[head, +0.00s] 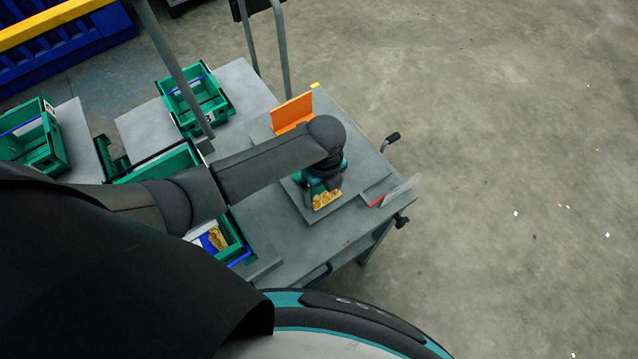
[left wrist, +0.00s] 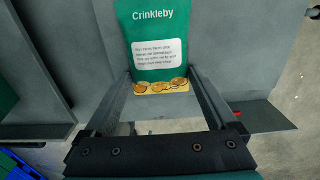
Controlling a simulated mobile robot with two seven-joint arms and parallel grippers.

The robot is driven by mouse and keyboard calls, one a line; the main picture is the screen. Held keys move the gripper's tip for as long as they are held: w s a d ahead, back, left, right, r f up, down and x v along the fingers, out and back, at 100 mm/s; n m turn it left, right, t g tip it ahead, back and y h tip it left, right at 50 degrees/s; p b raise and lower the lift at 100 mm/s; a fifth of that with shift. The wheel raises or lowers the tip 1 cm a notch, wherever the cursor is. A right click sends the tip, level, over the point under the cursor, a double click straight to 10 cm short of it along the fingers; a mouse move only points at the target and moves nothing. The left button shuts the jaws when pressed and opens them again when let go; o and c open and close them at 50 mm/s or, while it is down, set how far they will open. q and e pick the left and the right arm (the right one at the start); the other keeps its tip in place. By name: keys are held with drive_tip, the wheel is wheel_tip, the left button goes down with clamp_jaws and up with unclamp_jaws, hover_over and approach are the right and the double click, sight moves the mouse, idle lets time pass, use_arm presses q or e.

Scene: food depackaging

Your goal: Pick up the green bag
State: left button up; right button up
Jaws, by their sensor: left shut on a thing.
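The green bag (left wrist: 152,22) reads "Crinkleby" and has a white text label and a yellow strip with pictured chips at its near end. In the left wrist view it stands between the two fingers of my left gripper (left wrist: 161,82), which are shut on its near end. In the head view my left gripper (head: 322,187) is over the grey table, and the bag's yellow chip-picture end (head: 327,200) shows just below it. My arm hides most of the bag there. I cannot tell whether the bag touches the surface. My right gripper is in neither view.
An orange upright plate (head: 292,113) stands on the table (head: 290,238) behind the gripper. A small red part and a clear upright panel (head: 400,191) are at its right. Green crates (head: 197,100) stand to the left; one near crate (head: 233,236) holds packets. Open floor lies right.

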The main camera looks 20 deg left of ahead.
sight(323, 192)
use_arm(q)
drive_tip(key=shift+r, duration=0.1)
wheel_tip(323, 192, up, 20)
drive_tip(key=p, duration=0.4)
drive_tip(key=shift+s+a+f+n+b, duration=0.15)
drive_tip(key=shift+a+n+b, duration=0.8)
drive_tip(key=shift+n+b, duration=2.5)
drive_tip(key=shift+w+a+f+n+b, duration=0.1)
drive_tip(key=shift+a+n+b, duration=1.25)
drive_tip(key=shift+n, duration=3.75)
drive_tip(key=shift+s+a+f+n+b, duration=0.15)
drive_tip(key=shift+a+n+b, duration=0.35)
drive_tip(key=shift+n+b, duration=3.2)
drive_tip(key=shift+n+p, duration=0.55)
drive_tip(key=shift+p, duration=0.1)
drive_tip(key=shift+d, duration=0.1)
